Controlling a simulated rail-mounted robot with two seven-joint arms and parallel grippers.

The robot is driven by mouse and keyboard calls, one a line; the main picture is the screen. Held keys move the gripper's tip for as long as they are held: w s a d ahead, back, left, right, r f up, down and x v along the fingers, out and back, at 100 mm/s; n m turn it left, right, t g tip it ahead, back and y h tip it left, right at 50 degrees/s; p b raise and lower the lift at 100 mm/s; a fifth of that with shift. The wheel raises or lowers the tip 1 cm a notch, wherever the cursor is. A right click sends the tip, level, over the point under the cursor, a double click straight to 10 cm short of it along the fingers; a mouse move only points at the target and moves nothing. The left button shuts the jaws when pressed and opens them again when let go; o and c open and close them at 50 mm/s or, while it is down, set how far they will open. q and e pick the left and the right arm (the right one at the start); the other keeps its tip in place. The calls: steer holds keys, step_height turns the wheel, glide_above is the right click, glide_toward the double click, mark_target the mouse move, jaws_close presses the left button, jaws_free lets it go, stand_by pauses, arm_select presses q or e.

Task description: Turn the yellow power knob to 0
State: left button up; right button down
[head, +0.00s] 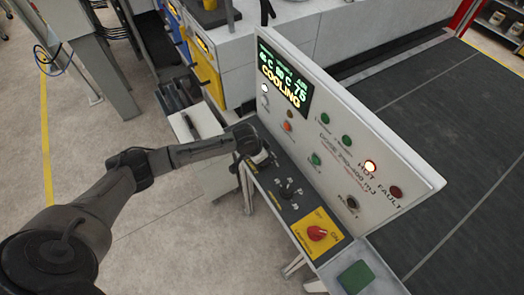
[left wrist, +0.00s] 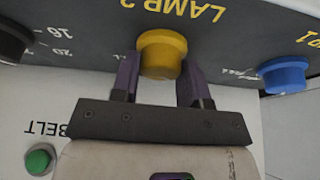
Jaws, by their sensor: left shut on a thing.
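The yellow knob (left wrist: 162,52) sits on the dark panel by the yellow label "LAMP 2" in the left wrist view. My left gripper (left wrist: 160,68) has its two purple fingers on either side of the knob, shut on it. The knob's pointer and scale cannot be made out. In the head view my left gripper (head: 261,158) reaches the far left end of the sloped control panel and hides the knob. My right gripper is in neither view.
A blue knob (left wrist: 285,75) and a black knob (left wrist: 12,42) flank the yellow one. A green button (left wrist: 39,160) is near "BELT". Further along are a black dial (head: 288,189) and a red switch (head: 317,233) on a yellow plate. The display (head: 283,78) reads "COOLING".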

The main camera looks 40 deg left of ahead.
arm_select(q)
steer(key=shift+r, duration=0.1)
steer(key=shift+n, duration=0.3)
steer(key=o, duration=0.9)
steer(key=v, duration=1.3)
steer(key=shift+s+r, duration=0.25)
steer(key=shift+r, duration=0.05)
